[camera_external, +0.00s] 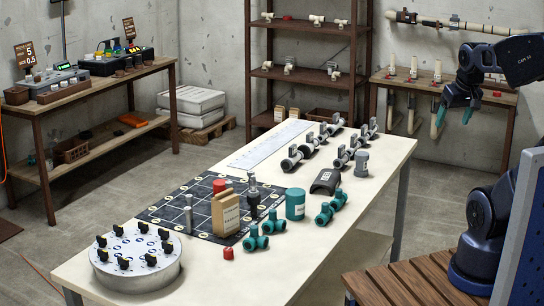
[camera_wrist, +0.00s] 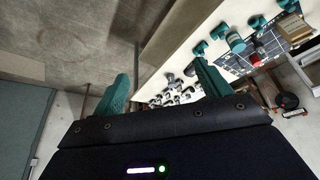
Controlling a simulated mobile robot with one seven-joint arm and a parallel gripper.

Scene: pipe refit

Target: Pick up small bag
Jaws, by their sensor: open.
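A small tan bag (camera_external: 226,213) with a printed label stands upright on the dark gridded mat on the long white table. A tan shape at the upper right of the wrist view (camera_wrist: 292,27) looks like the same bag, cut by that view's angle. My gripper (camera_external: 453,118) hangs high at the right, beyond the table's right side and well away from the bag. Its two teal fingers (camera_wrist: 160,72) are spread apart with nothing between them.
The gridded mat (camera_external: 160,208) also holds a red cylinder (camera_external: 219,186) and grey fittings. Teal pipe fittings (camera_external: 256,241) and a teal can (camera_external: 295,204) stand close to the bag's right. A round grey turntable (camera_external: 135,262) is at the near end. Several grey fittings line the far end.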

